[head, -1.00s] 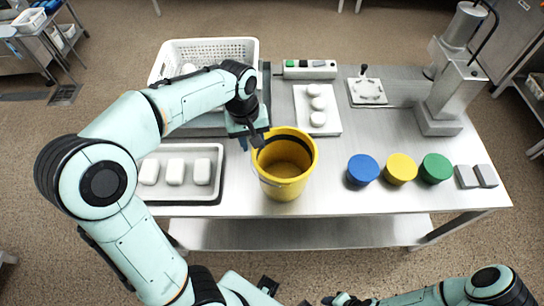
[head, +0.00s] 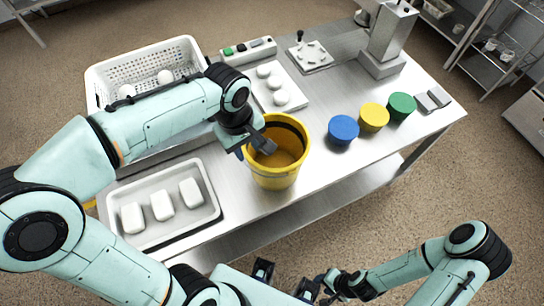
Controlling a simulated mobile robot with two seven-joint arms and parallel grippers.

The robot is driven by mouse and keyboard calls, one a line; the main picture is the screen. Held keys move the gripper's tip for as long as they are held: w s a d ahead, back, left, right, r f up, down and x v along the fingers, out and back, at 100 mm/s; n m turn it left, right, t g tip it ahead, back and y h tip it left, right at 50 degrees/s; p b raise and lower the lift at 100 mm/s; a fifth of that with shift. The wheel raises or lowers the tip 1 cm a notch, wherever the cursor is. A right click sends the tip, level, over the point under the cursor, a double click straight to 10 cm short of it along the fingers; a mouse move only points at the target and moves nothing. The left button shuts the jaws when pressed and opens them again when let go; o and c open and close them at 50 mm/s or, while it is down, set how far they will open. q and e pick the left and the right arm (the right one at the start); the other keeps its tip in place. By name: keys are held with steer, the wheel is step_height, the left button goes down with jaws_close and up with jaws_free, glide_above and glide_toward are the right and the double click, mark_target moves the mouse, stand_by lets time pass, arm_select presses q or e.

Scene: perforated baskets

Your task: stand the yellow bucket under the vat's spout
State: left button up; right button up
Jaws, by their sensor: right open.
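The yellow bucket (head: 276,178) is upright over the front middle of the steel table, open end up. I cannot tell whether its base touches the table. My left gripper (head: 254,146) is at the bucket's left rim, one finger inside and one outside, and appears shut on the wall. My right gripper (head: 324,284) is low at the bottom edge, in front of the table, open and apart from everything. I cannot make out a vat or spout.
Blue (head: 343,128), yellow (head: 374,116) and green (head: 402,104) round lids or tubs stand right of the bucket. A white board (head: 289,103) lies behind the bucket.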

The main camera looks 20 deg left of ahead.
mark_target(251, 161)
arm_select(q)
steer(key=f, duration=0.5)
steer(key=f+b, duration=0.1)
steer(key=f, duration=0.1)
steer(key=shift+w+d+f, duration=0.25)
steer(key=shift+w+f, duration=0.1)
steer(key=shift+f, duration=0.05)
steer(key=f, duration=0.3)
steer(key=w+f, duration=0.1)
steer(key=f, duration=0.1)
steer(key=shift+a+f, duration=0.25)
steer(key=shift+a, duration=0.05)
jaws_close()
stand_by(0.6)
